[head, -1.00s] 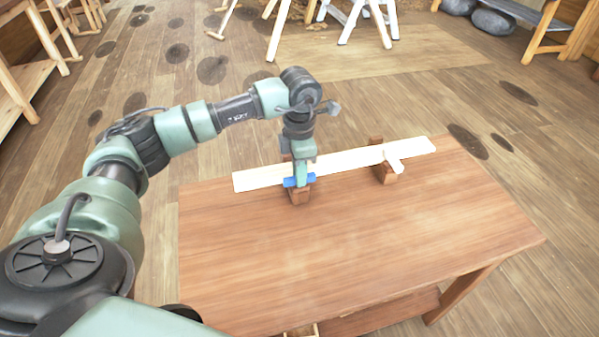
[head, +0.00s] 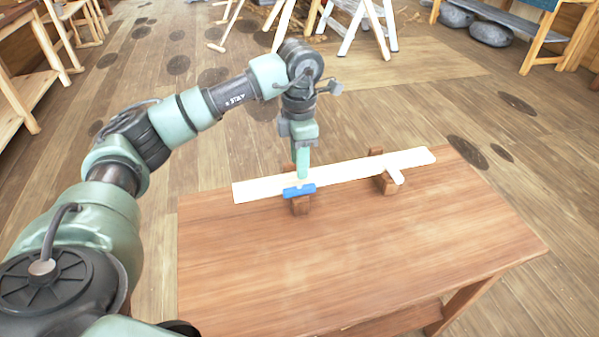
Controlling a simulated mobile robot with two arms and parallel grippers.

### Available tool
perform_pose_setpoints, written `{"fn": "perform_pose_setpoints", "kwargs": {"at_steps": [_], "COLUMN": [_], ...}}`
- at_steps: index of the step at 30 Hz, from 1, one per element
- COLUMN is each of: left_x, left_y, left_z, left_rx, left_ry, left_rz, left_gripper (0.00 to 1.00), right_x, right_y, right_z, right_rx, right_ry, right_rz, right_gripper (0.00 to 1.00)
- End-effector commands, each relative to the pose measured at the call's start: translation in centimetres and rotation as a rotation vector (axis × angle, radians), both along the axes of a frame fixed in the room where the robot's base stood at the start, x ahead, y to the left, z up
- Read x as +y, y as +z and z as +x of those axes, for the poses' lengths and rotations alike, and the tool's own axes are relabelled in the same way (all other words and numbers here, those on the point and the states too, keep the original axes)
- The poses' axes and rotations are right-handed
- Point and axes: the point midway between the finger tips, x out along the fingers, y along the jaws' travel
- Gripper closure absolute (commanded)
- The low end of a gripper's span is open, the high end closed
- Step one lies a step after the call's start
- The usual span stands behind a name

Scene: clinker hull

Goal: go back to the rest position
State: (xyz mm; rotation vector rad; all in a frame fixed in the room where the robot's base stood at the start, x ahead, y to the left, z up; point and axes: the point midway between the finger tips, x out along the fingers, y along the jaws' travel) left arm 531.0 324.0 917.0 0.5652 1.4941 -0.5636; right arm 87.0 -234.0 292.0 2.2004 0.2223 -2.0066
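My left gripper (head: 303,174) points down just above the pale plank (head: 345,172), over a small blue piece (head: 299,191) at the plank's near edge. I see its fingers edge-on, so I cannot tell whether they are open or shut. It looks clear of the blue piece, which stays by the left wooden block. My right gripper is not in view.
The plank lies across two wooden blocks, the left one (head: 300,206) and the right one (head: 386,184), on a brown workbench (head: 350,250). A small white piece (head: 396,175) rests by the right block. The bench's front is bare. Trestles (head: 362,25) stand beyond.

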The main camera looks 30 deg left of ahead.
Motion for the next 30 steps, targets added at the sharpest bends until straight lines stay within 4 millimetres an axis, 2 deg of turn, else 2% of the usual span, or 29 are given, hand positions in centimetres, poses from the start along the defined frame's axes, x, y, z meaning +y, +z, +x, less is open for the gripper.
{"fn": "perform_pose_setpoints", "kwargs": {"at_steps": [19, 30], "left_x": [0.0, 0.0], "left_y": [0.8, 6.9], "left_z": [0.0, 0.0], "left_rx": [0.000, 0.000], "left_ry": [-0.001, -0.001], "left_rz": [0.000, 0.000], "left_gripper": [0.62, 0.62], "right_x": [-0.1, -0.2], "right_y": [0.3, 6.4], "right_z": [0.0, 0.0], "right_rx": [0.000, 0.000], "right_ry": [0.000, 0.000], "right_rz": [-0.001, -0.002], "right_gripper": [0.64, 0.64]}}
